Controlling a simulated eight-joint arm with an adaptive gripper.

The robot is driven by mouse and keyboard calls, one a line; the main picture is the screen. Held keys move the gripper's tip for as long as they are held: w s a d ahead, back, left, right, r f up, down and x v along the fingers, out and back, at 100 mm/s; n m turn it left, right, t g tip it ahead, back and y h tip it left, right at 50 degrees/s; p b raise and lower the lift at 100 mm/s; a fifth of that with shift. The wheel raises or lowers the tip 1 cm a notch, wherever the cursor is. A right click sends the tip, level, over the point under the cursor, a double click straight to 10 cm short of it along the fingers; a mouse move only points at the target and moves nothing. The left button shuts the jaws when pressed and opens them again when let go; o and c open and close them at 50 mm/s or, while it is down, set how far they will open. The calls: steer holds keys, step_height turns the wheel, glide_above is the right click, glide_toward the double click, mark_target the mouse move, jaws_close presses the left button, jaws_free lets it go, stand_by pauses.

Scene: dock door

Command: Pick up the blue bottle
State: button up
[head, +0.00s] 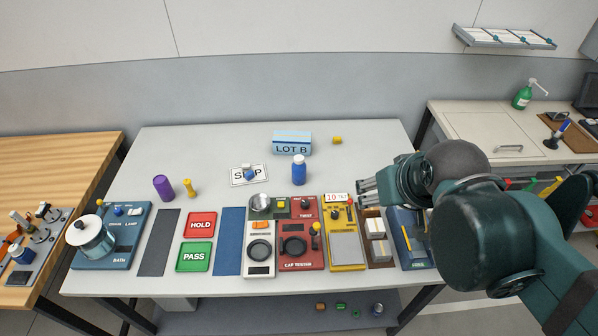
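The blue bottle (299,172) with a white cap stands upright on the grey table, in front of the light blue LOT B box (292,143). It is in full view. My gripper (362,190) is to the right of the bottle, apart from it, above the right part of the table and pointing left. Its fingers are small in this view and I cannot tell how far apart they are. I see nothing held between them.
A yellow block (337,140) lies behind and right of the bottle. Left are a SHIP card (262,174) with small items, a yellow piece (189,188) and a purple cylinder (163,188). Coloured stations, including a red tester (303,262), line the front. The table's back left is clear.

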steer(key=w+a+r+n+g, duration=0.1)
steer(key=w+a+n+g, duration=0.3)
steer(key=w, duration=0.6)
steer(key=n+g, duration=0.1)
steer(key=n, duration=0.9)
glide_toward(299, 158)
steer(key=s+d+r, duration=0.2)
steer(key=s+d, duration=0.4)
steer(key=w+a+f+n, duration=0.1)
steer(key=w+a+f, duration=0.1)
steer(key=f, duration=0.1)
steer(key=w+a+f+n+g, duration=0.1)
steer(key=w+a+f+n, duration=0.1)
steer(key=f, duration=0.1)
steer(key=w+a+f+n, duration=0.1)
steer(key=w+a+f, duration=0.1)
steer(key=w+f, duration=0.1)
steer(key=shift+w+f+n+g+p, duration=0.1)
steer(key=shift+f+n+g+p, duration=0.1)
steer(key=shift+n+g+p, duration=0.15)
steer(key=shift+w+a+f+n, duration=0.2)
steer(key=shift+f+n, duration=0.05)
steer(key=shift+f, duration=0.15)
steer(key=shift+f, duration=1.3)
